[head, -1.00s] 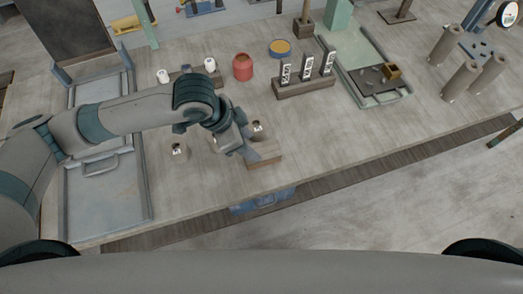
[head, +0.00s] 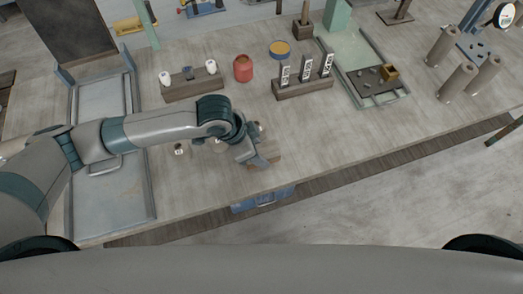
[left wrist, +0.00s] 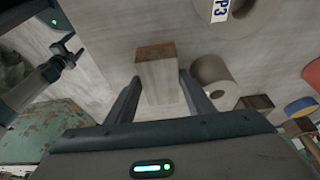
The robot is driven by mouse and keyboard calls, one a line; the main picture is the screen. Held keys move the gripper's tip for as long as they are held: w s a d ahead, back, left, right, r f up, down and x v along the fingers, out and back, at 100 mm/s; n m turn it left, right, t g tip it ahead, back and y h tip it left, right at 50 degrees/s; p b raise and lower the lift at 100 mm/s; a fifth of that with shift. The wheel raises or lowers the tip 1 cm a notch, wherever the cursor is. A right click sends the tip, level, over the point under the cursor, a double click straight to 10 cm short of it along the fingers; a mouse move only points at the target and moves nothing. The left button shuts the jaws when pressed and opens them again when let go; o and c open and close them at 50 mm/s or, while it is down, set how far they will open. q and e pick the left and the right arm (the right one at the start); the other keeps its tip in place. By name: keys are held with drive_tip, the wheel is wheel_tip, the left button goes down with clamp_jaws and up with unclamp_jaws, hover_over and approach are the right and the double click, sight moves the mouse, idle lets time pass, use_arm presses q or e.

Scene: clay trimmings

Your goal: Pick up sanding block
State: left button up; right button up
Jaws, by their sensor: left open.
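The sanding block looks like the wooden block with a reddish-brown edge (left wrist: 157,78) in the left wrist view. It stands between the two fingers of my left gripper (left wrist: 158,84), which is open with gaps on both sides. In the head view the brown block (head: 272,149) lies near the table's front edge, partly hidden by my left gripper (head: 256,158), which is over its left part. My right gripper is not in view.
A grey cylinder (left wrist: 213,80) stands close beside the right finger in the left wrist view. A small labelled piece (head: 179,149) lies left of the gripper. A red jar (head: 243,68), a rack with labelled plates (head: 303,88) and a tray (head: 395,98) stand farther back.

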sight(267, 151)
use_arm(q)
drive_tip(key=shift+w+d+f, duration=0.1)
drive_tip(key=shift+f, duration=0.1)
idle(0.3)
drive_tip(key=c, duration=0.8)
drive_tip(key=shift+r, duration=0.45)
drive_tip(key=shift+c, duration=0.2)
drive_tip(key=r+b, duration=0.2)
drive_tip(key=r, duration=0.1)
drive_tip(key=shift+d+r, duration=0.15)
drive_tip(key=shift+d, duration=0.05)
drive_tip(key=s+d+r+b, duration=0.2)
drive_tip(key=s+d+r, duration=0.2)
drive_tip(key=d+r, duration=0.3)
drive_tip(key=d, duration=0.3)
drive_tip(key=shift+s+d+b, duration=0.15)
drive_tip(key=shift+d+b, duration=0.1)
drive_tip(key=shift+b, duration=0.1)
